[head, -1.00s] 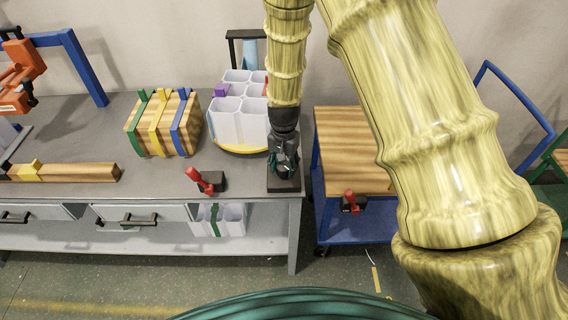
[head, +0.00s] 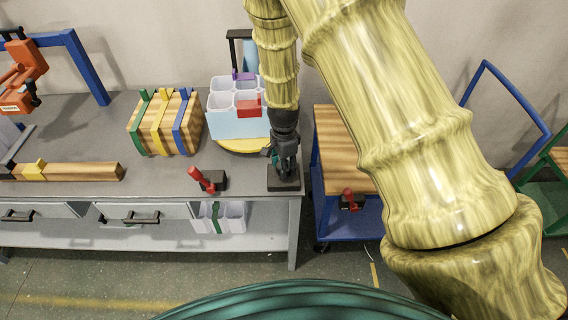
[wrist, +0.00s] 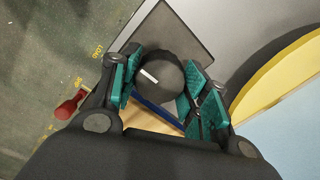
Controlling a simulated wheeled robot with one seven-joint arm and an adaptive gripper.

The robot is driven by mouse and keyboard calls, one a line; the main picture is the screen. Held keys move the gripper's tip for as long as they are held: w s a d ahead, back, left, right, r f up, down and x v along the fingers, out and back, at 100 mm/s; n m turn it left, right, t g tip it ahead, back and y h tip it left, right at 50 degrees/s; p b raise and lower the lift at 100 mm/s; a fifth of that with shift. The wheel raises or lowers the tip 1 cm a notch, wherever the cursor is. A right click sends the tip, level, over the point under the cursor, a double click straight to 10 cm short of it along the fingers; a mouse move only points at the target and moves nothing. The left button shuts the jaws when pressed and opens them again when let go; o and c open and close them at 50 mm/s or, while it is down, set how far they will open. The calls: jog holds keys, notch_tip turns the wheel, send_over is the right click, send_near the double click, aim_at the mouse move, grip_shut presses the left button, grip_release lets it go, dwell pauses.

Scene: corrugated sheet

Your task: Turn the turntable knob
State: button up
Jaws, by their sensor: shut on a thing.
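The black round turntable knob (wrist: 168,88) has a white mark on top and shows in the wrist view between my fingers. It stands on a dark square base (head: 284,184) at the table's front right corner. My gripper (head: 285,163) points down over the base and is shut on the knob, with green finger pads on both sides of it. In the head view the gripper hides the knob. The yellow turntable disc (head: 238,145) carries a block of bins (head: 236,125), whose pale blue face is toward the front. Part of the disc (wrist: 283,75) also shows in the wrist view.
A strapped wooden crate (head: 165,122) and a red-handled clamp (head: 207,181) stand on the grey table (head: 90,115) left of my gripper. A blue cart with a wooden top (head: 340,150) stands to the right. My arm crosses the upper right.

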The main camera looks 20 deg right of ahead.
dwell(0.5)
jog(key=o, duration=1)
notch_tip(320, 180, up, 12)
dwell(0.6)
